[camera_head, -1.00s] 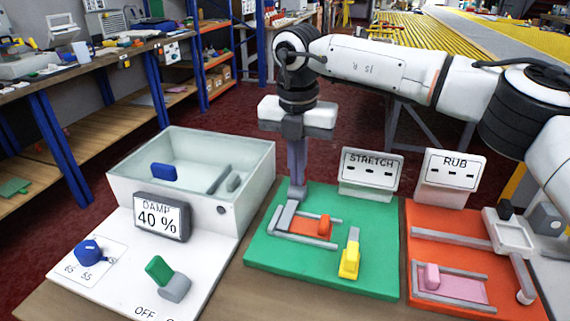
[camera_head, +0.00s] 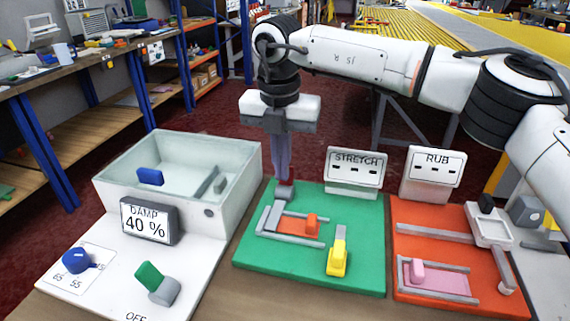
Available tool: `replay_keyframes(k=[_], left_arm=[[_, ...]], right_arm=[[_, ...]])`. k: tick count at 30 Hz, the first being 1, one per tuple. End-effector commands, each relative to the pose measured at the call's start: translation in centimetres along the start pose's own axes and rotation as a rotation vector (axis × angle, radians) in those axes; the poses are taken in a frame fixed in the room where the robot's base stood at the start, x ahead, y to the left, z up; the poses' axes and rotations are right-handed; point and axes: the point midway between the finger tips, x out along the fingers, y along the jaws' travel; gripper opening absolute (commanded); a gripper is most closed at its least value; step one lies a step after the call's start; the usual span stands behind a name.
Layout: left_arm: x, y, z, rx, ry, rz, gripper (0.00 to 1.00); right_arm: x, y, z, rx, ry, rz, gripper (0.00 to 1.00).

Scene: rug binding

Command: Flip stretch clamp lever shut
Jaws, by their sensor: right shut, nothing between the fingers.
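The stretch station is a green board (camera_head: 262,259) with grey rails, an orange block (camera_head: 311,224) between them and a yellow piece (camera_head: 337,262) with a grey bar at the front. A small grey block (camera_head: 283,194) sits at the board's back left corner. My right gripper (camera_head: 284,180) points straight down just above this grey block, its fingers together and empty. A dark red bit shows at the fingertips. I cannot tell whether the fingers touch it, or which part is the clamp lever. My left gripper is out of view.
A STRETCH sign (camera_head: 356,168) stands behind the green board. The orange rub board (camera_head: 420,286) is at right. At left are the damp tray (camera_head: 236,180), its 40 % display (camera_head: 149,220), and a white panel with blue and green knobs.

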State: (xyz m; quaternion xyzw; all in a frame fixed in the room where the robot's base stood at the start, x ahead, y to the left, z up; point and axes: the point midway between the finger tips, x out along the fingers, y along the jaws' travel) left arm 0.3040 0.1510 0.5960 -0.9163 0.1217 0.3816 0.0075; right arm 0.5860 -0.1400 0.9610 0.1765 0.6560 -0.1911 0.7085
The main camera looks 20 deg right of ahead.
Motion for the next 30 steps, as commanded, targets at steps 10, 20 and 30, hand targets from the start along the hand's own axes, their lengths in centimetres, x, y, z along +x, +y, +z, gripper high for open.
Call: replay_keyframes(k=[10, 20, 30], left_arm=[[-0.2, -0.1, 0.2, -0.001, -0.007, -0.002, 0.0], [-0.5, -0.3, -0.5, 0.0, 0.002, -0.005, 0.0], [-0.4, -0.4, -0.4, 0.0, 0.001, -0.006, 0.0]], right_arm=[[-6.4, 1.4, -1.0, -0.014, -0.003, 0.004, 0.0], [-10.9, 1.3, 0.2, -0.017, 0.0, 0.001, 0.0], [-11.2, 1.3, 0.3, -0.017, 0.0, 0.001, 0.0]])
